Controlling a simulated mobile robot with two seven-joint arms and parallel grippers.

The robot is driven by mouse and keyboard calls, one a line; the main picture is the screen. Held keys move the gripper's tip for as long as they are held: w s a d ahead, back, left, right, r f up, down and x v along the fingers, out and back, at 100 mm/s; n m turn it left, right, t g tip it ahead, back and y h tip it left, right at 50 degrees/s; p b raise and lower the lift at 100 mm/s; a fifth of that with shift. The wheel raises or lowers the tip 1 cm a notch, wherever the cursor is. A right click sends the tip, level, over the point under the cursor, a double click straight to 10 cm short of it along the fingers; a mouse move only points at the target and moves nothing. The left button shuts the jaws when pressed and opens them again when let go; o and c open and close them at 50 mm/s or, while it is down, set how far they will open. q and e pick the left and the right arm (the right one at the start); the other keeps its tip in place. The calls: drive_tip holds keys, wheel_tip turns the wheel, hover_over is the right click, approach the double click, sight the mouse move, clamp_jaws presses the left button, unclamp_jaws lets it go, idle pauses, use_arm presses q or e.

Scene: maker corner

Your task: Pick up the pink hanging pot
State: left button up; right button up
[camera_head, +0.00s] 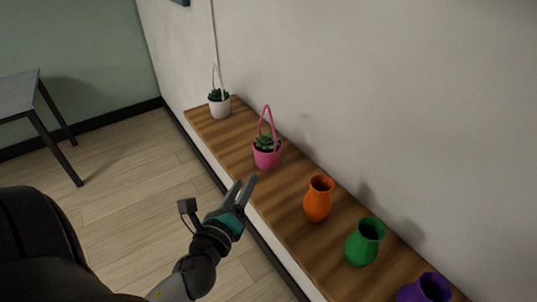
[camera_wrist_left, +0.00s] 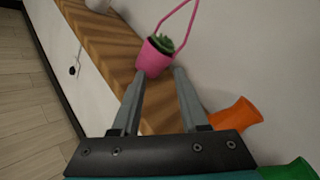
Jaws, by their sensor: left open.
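The pink hanging pot (camera_head: 267,158) stands upright on the wooden shelf, with a green plant in it and a tall pink loop handle above. In the left wrist view the pink pot (camera_wrist_left: 153,60) is just beyond the fingertips, roughly between them in the picture. My left gripper (camera_head: 243,184) is open and empty, close to the pot on its near side. No contact with the pot can be made out. My right gripper is not in view.
The wooden shelf (camera_head: 285,191) runs along the white wall. A white hanging pot (camera_head: 219,107) stands at its far end. An orange vase (camera_head: 318,199), a green vase (camera_head: 364,243) and a purple vase (camera_head: 425,290) stand nearer. A grey table (camera_head: 16,94) is at left; floor between is clear.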

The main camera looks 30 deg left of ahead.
use_arm(q)
wheel_tip(320, 180, up, 4)
drive_tip(key=d+f+m+t, duration=0.1)
drive_tip(key=m, duration=0.3)
drive_tip(key=m+h+p, duration=0.1)
drive_tip(key=p, duration=0.2)
approach(275, 137)
drive_tip(key=x, duration=0.4)
drive_tip(key=shift+x, duration=3.15)
drive_tip(key=shift+a+f, duration=0.1)
clamp_jaws()
